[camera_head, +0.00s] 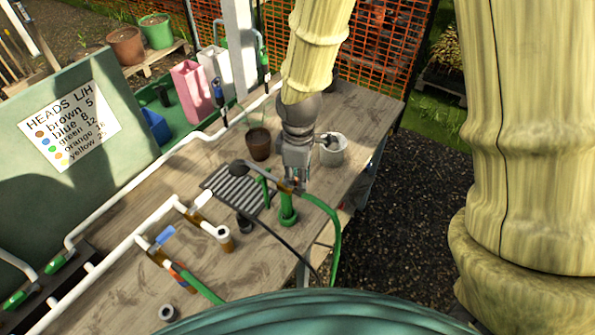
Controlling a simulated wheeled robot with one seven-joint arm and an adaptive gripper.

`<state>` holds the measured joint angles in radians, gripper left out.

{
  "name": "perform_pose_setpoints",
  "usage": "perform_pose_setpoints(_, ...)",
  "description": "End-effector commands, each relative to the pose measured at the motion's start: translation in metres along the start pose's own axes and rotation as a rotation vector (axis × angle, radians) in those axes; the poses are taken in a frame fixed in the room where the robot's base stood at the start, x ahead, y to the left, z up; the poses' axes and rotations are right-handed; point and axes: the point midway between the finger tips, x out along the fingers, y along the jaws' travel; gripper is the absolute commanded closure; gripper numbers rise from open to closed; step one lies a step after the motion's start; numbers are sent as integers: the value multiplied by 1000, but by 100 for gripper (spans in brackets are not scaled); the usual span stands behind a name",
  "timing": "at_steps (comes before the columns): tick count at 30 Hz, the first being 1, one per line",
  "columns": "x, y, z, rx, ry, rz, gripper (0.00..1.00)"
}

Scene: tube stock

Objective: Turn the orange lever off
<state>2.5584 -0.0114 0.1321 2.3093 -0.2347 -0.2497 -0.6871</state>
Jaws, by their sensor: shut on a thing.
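My gripper (297,178) points down over the right part of the wooden bench. It is shut at the top of a green standpipe fitting (288,208). A small orange piece (287,185), which I take to be the orange lever, shows at its fingers. The fingers hide most of it, so its angle cannot be told.
A sign board (68,125) stands left. Gravel lies right.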

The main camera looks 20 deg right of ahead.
Motion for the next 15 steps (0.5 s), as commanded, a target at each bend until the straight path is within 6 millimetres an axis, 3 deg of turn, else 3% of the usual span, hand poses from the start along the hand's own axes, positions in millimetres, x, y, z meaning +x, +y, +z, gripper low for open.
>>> perform_pose_setpoints(15,-1,-9,-2,302,0,1,100)
